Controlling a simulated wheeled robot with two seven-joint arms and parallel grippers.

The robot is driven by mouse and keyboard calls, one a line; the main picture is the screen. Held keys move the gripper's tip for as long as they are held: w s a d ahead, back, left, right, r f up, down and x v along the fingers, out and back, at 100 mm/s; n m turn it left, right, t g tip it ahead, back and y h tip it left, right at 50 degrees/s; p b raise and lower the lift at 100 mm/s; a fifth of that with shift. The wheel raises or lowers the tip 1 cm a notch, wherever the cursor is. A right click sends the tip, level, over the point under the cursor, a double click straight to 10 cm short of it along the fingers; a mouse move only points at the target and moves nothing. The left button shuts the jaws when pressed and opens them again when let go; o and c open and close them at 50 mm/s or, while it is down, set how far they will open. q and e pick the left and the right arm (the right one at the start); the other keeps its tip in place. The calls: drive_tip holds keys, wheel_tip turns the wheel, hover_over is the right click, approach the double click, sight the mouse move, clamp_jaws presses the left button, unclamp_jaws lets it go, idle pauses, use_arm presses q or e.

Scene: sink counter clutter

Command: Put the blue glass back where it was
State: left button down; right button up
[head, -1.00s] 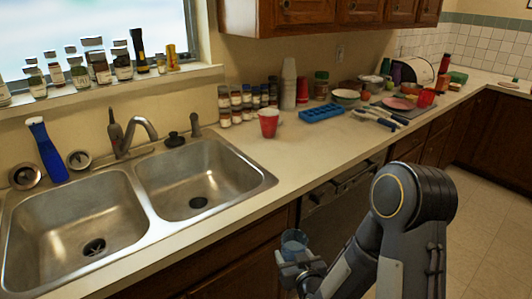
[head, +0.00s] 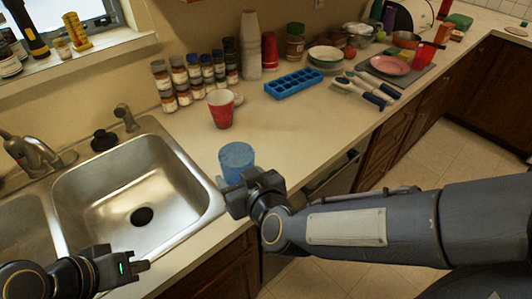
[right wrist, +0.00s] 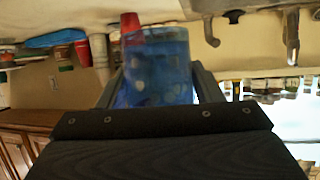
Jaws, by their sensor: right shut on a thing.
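The blue glass (head: 237,160) is upright over the counter's front part, just right of the sink, in the head view. My right gripper (head: 250,188) is shut on it, with its fingers low on the glass. Its base is hidden, so I cannot tell whether it touches the counter. In the right wrist view the glass (right wrist: 157,65) sits between the fingers of my right gripper (right wrist: 158,85). My left gripper (head: 125,265) is at the lower left, in front of the sink and away from the glass; its finger gap is not clear.
A red cup (head: 221,110) stands behind the glass. Spice jars (head: 195,80), stacked cups (head: 250,48) and a blue ice tray (head: 294,85) are farther back. The sink basin (head: 135,190) is to the left. Bare counter (head: 290,130) lies right of the red cup.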

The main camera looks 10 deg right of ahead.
drive_tip(key=w+f+b, duration=0.2)
drive_tip(key=w, duration=0.2)
drive_tip(key=w+d+f+b, duration=0.1)
drive_tip(key=w+f+b, duration=0.1)
drive_tip(key=w+f, duration=0.1)
drive_tip(key=w+f+b, duration=0.3)
drive_tip(key=w, duration=0.2)
drive_tip(key=shift+w+d, duration=0.35)
drive_tip(key=shift+d, duration=0.05)
drive_tip(key=shift+w+f, duration=0.25)
drive_tip(key=shift+f, duration=0.05)
drive_tip(key=shift+w+f, duration=0.3)
drive_tip(key=shift+f, duration=0.1)
drive_tip(key=shift+f+b, duration=0.3)
drive_tip(key=shift+f, duration=1.2)
drive_tip(key=shift+f, duration=0.15)
drive_tip(key=o, duration=1.1)
